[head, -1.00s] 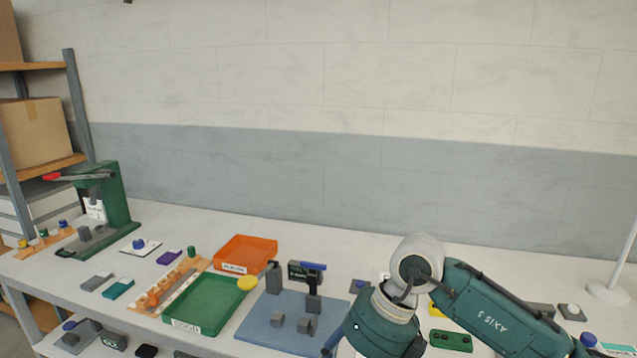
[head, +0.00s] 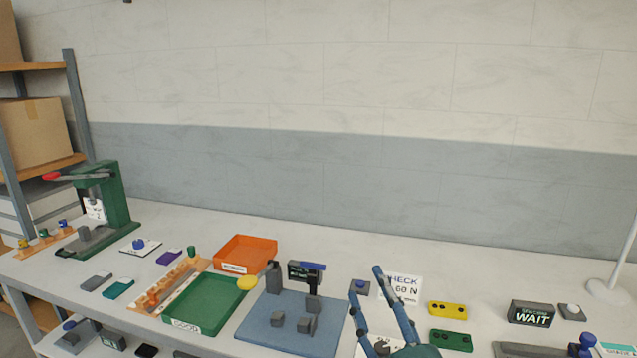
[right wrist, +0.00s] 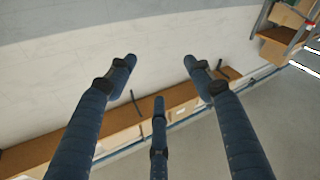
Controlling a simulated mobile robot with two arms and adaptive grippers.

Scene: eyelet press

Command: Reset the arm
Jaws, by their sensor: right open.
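My right gripper (head: 366,278) stands at the bottom of the head view, in front of the bench, with its blue fingers pointing up and spread apart. Nothing is between the fingers. The right wrist view shows the same gripper (right wrist: 160,75) with its fingers wide apart and empty, facing the wall and a shelf. My left gripper is not in the head view. The green eyelet press (head: 118,197) with a red-tipped lever stands at the left end of the bench.
A blue mat (head: 262,335) with a small test stand lies mid-bench. Left of it are a green tray (head: 237,309) and an orange tray (head: 273,249). To the right are a check sign (head: 405,287), a yellow block (head: 447,309) and a WAIT display (head: 532,313).

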